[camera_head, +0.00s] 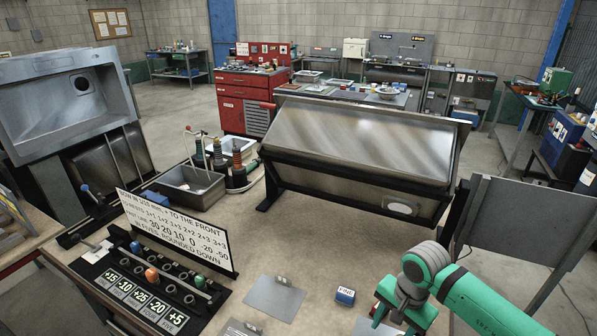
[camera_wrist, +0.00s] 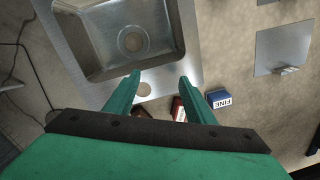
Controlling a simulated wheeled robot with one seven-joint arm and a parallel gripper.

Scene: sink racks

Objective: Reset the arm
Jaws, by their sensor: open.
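My gripper (camera_head: 403,312) is at the lower right of the head view, at the end of my green arm, low over the front of the table. In the wrist view its two green fingers (camera_wrist: 158,82) stand apart with nothing held between them. A steel sink (camera_wrist: 190,45) with a round drain lies beyond the fingertips in that view. A blue block marked FINE (camera_head: 345,296) rests on the table left of my gripper, and it also shows in the wrist view (camera_wrist: 219,99). A red block (camera_wrist: 179,109) is partly hidden behind a finger.
A tilted steel sink (camera_head: 360,145) stands on a black rack mid-table. Another sink (camera_head: 60,100) stands at the left. A lettered sign (camera_head: 178,232) and a panel of numbered labels (camera_head: 145,295) are at front left. A thin metal plate (camera_head: 273,300) lies flat. Bare tabletop shows around mid-front.

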